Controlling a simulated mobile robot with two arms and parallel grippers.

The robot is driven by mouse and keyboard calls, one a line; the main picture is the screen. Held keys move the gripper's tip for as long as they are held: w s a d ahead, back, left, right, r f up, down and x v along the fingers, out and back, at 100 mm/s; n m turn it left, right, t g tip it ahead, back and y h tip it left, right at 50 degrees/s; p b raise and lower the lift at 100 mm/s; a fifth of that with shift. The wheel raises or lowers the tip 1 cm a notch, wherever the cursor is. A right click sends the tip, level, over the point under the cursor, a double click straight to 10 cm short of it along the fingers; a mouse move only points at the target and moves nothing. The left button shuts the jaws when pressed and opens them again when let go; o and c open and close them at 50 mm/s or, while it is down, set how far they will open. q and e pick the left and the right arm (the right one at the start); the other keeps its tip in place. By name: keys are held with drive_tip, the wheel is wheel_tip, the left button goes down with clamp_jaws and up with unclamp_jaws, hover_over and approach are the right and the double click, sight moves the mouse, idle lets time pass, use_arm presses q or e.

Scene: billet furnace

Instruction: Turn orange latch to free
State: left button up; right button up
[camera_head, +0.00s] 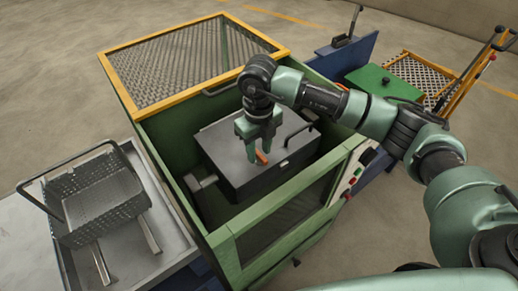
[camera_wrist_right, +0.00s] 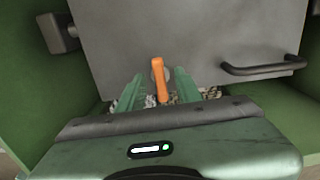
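In the head view the latch (camera_head: 262,157) shows as a small orange piece beside the fingertips. My left gripper is not in view.
The box has a dark bar handle (camera_wrist_right: 262,68) right of the latch. A green cabinet (camera_head: 180,130) with a yellow-framed mesh lid (camera_head: 190,15) surrounds it. A wire basket (camera_head: 105,200) stands on a metal tray (camera_head: 165,240) at left. Control buttons (camera_head: 356,176) are at right.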

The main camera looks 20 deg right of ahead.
sight(259, 154)
wheel_tip(259, 154, up, 8)
drive_tip(key=shift+f+b, duration=0.15)
drive_tip(key=shift+b, duration=0.4)
